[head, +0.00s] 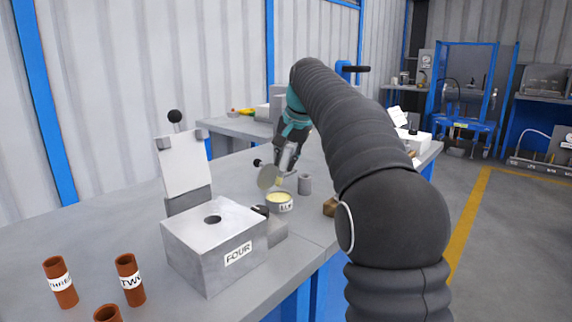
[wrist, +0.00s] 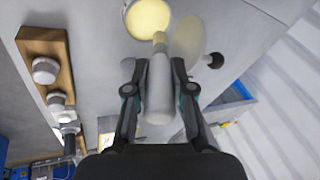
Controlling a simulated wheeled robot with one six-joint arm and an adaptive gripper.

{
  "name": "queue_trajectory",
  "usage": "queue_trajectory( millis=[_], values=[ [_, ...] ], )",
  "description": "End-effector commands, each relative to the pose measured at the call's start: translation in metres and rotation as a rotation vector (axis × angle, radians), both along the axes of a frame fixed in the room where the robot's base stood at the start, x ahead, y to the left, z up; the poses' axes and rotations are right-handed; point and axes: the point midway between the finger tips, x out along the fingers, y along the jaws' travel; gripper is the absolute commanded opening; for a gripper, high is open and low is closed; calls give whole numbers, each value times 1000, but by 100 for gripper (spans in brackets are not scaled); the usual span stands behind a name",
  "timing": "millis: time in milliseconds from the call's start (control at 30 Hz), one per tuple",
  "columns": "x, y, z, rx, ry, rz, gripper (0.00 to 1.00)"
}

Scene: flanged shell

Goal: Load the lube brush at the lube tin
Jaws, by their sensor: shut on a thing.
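The lube tin (head: 279,205) stands open on the bench, with pale yellow lube inside and a label on its side. In the wrist view the tin (wrist: 129,22) is at the top, its yellow surface facing me. A round lid (head: 268,177) with a black knob stands raised at the tin's back edge. My gripper (head: 287,160) is shut on the lube brush; the brush's pale grey handle (wrist: 160,92) lies between the fingers. Its yellowish tip points at the tin and overlaps its near edge in the wrist view. I cannot tell whether it touches the lube.
A grey cup (head: 304,184) stands right of the tin. A metal block labelled FOUR (head: 205,255) with an upright plate is in front, left of the tin. Brown tubes (head: 130,283) stand at front left. A wooden rack (wrist: 62,90) with pale knobs is at left in the wrist view.

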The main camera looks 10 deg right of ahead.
Motion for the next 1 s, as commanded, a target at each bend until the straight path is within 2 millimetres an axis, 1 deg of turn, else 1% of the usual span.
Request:
queue_trajectory(
  millis=[400,500,1000],
  values=[
    [0,0,28,0,-2,-1,0],
    [0,0,33,0,-1,-1,0],
    [0,0,35,0,0,-1,0]
  ],
)
